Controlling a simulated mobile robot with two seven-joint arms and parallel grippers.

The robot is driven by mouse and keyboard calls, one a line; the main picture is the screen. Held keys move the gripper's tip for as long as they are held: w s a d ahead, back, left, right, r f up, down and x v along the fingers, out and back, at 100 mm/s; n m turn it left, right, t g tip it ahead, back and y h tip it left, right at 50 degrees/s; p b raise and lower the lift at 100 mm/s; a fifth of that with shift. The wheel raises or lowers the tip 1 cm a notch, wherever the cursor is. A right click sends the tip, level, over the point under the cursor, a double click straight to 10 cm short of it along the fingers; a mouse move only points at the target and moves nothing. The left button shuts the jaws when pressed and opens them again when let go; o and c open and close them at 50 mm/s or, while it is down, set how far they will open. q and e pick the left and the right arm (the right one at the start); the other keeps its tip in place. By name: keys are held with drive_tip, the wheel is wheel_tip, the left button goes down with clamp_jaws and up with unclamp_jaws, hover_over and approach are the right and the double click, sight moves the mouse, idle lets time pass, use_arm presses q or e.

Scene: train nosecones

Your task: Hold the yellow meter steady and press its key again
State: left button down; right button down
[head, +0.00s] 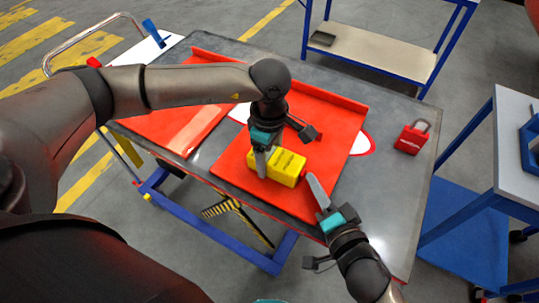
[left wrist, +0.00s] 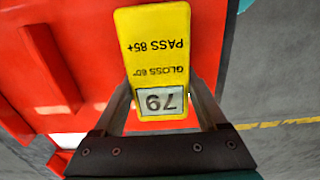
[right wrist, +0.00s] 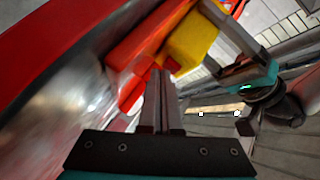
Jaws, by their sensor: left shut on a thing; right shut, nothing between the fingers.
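The yellow meter (head: 287,168) lies on a red panel (head: 235,172) on the grey table. My left gripper (head: 262,168) is shut on it, with fingers on both sides. In the left wrist view the meter (left wrist: 155,45) shows a display reading 79 and the words "GLOSS 60°" and "PASS 85+", upside down. My right gripper (head: 312,180) is shut and empty, its tips close to the meter's right end. In the right wrist view a small red part (right wrist: 172,65) at the end of the meter (right wrist: 190,42) is near those tips (right wrist: 160,72); contact cannot be told.
The red panel has a raised back edge. A red padlock-shaped object (head: 412,138) stands on the table's right side, where the grey top is otherwise clear. A blue clamp (head: 153,33) is at the far left. A blue-framed shelf cart (head: 375,52) stands behind.

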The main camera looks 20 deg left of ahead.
use_arm(q)
drive_tip(key=shift+s+f, duration=0.15)
drive_tip(key=shift+s, duration=0.05)
use_arm(e)
drive_tip(key=shift+d, duration=0.55)
drive_tip(key=shift+s+d, duration=0.15)
drive_tip(key=shift+d, duration=1.35)
drive_tip(key=shift+s+d, duration=0.15)
drive_tip(key=shift+d, duration=1.35)
use_arm(q)
unclamp_jaws()
drive_tip(key=shift+w, duration=0.15)
drive_tip(key=shift+r, duration=0.2)
